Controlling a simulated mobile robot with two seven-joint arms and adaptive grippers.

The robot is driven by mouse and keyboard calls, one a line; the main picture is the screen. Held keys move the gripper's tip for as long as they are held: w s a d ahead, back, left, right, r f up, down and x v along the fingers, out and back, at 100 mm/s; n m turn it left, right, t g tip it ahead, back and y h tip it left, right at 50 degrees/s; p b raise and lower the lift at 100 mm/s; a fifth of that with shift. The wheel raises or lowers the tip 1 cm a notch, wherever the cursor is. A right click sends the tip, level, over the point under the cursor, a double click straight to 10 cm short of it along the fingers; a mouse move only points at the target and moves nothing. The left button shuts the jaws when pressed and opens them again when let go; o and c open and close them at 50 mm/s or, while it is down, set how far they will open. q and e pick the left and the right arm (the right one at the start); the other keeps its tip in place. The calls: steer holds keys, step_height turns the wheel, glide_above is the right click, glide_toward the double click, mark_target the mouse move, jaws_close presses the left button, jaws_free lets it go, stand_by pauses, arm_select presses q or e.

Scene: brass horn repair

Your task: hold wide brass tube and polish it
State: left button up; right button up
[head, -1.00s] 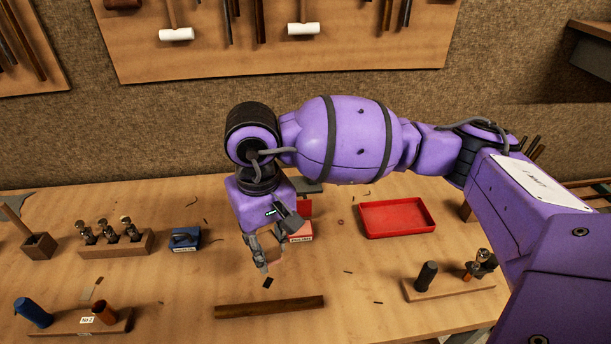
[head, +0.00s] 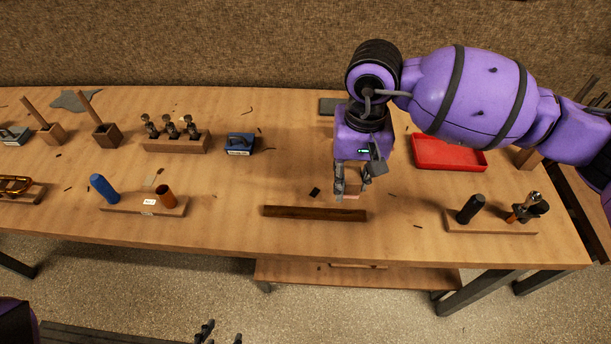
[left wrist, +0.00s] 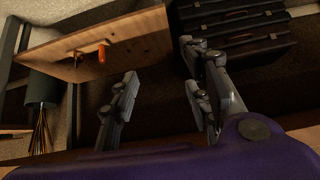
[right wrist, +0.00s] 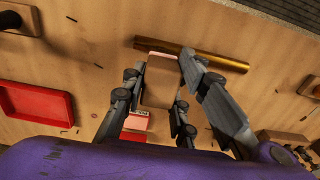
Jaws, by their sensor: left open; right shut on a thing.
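My right gripper (head: 352,190) is shut on a tan block (right wrist: 160,82) with a pale pink edge, above the right half of the bench. A long, narrow bar (head: 315,213) lies just in front of it. The bar is dark brown in the head view and brassy gold in the right wrist view (right wrist: 205,57); I cannot tell if it is a tube.
A red tray (head: 448,167) lies right of my right gripper. A wooden stand (head: 490,228) with a black cylinder is at the right front. A blue block (head: 240,144) and a tool rack (head: 176,145) stand further back. The bench's middle is mostly clear.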

arm_select(q)
steer(key=w+d+r+m+g+h, duration=0.1)
steer(key=w+d+r+m+h, duration=0.2)
steer(key=w+d, duration=0.3)
steer(key=w+d+r+m+g+h, duration=0.1)
steer(key=w+d+r+m+h, duration=0.3)
steer(key=d, duration=0.4)
steer(key=s+d+r+m+g, duration=0.4)
steer(key=r+m+g, duration=0.4)
steer(key=m, duration=0.2)
steer(key=t+y, duration=0.3)
steer(key=y, duration=0.4)
glide_toward(285, 208)
steer(key=shift+m, duration=0.3)
steer(key=f, duration=0.9)
steer(key=shift+w+f, duration=0.1)
steer(key=shift+w, duration=0.3)
steer(key=shift+c, duration=0.4)
